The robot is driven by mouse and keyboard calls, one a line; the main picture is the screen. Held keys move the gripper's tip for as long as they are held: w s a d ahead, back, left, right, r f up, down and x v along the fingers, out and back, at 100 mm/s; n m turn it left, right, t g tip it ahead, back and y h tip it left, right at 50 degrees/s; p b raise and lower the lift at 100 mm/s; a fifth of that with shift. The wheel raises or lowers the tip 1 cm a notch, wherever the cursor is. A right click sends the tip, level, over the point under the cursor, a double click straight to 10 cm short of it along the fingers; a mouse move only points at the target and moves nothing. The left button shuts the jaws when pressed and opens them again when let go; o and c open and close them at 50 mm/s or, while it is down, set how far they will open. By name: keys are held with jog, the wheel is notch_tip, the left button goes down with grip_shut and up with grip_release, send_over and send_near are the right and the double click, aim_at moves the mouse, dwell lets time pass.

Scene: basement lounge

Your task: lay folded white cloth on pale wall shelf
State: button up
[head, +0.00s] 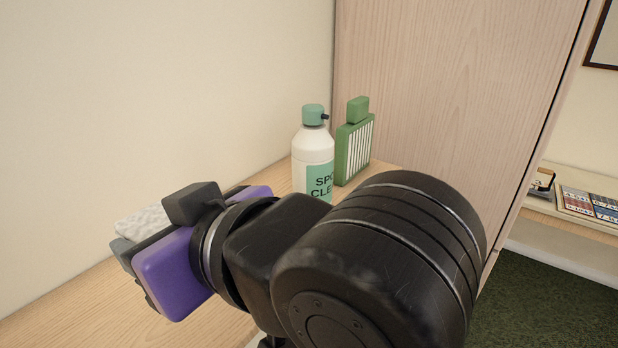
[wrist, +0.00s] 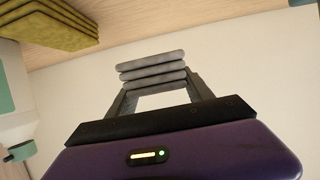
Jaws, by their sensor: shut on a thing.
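The folded white cloth (head: 143,222) is in my gripper (head: 128,255), at the left of the head view. In the wrist view the cloth (wrist: 152,68) is a stack of several pale grey layers between the two fingers of my gripper (wrist: 153,88), which is shut on it. The pale wood shelf (head: 205,325) runs along the wall below my gripper. In the wrist view, which is upside down, the shelf (wrist: 180,22) crosses the top. The cloth is close to the shelf; I cannot tell whether they touch. My arm hides part of the shelf in the head view.
A white spray cleaner bottle (head: 313,155) with a green cap and a green brush-like item (head: 355,145) stand on the shelf by a wooden panel (head: 450,80). A lower shelf (head: 565,232) is at right.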

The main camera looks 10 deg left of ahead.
notch_tip(320, 180, down, 9)
jog(key=shift+f, duration=0.1)
dwell(0.4)
jog(key=shift+f, duration=0.1)
jog(key=o, duration=1.4)
jog(key=shift+c, duration=0.2)
